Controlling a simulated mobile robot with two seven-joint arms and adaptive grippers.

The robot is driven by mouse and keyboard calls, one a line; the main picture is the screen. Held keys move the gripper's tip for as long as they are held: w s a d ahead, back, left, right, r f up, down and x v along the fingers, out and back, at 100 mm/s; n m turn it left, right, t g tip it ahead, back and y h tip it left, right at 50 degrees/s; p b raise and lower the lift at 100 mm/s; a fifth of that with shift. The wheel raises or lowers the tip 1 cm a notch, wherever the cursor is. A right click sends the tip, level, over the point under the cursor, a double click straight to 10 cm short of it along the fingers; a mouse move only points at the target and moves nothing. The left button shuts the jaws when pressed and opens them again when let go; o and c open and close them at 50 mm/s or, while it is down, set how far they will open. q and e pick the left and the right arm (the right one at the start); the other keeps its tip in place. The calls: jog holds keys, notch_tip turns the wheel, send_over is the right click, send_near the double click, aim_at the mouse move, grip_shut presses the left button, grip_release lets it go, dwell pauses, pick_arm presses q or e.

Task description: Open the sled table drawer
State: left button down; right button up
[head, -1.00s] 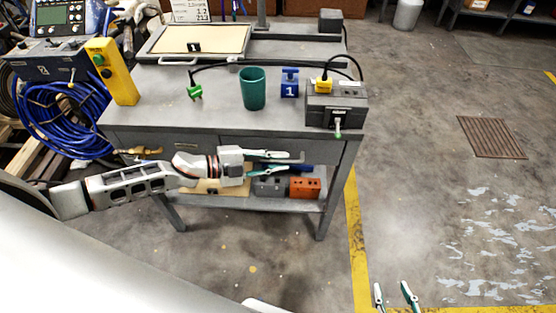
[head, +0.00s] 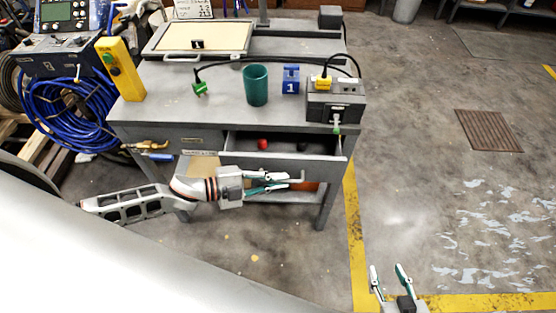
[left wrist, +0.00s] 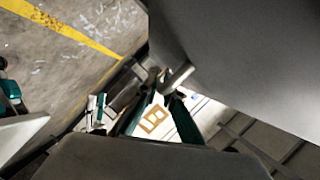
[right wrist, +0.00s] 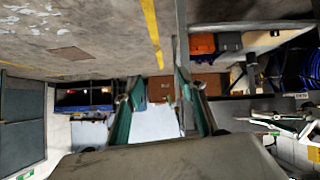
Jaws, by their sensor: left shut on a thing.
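The grey table's right-hand drawer (head: 312,166) stands pulled out, its inside showing. A small red thing (head: 263,144) and a dark thing (head: 302,146) lie in it. My left gripper (head: 288,182) is at the drawer front, shut on its handle (head: 302,177). The left wrist view shows the green-padded fingers (left wrist: 164,86) on the pale handle bar (left wrist: 177,76), below the grey drawer front (left wrist: 240,60). My right gripper (head: 388,268) is open and empty over the floor, away from the table; its spread fingers show in the right wrist view (right wrist: 157,88).
The tabletop (head: 180,105) carries a green cup (head: 256,86), a blue block marked 1 (head: 290,80), a grey box (head: 335,103) and cables. A yellow box (head: 120,70) stands at the left edge. An orange thing sits on the lower shelf.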

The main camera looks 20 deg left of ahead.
pick_arm(q)
jog(key=s+d+p, duration=0.2)
jog(key=s+d, duration=0.1)
jog(key=s, duration=0.7)
jog(key=s+d+p, duration=0.2)
jog(key=s, duration=0.8)
jog(key=shift+s+d, duration=0.25)
jog(key=shift+d, duration=0.15)
jog(key=c, duration=2.4)
grip_release()
jog(key=shift+c, duration=0.2)
jog(key=v, duration=1.2)
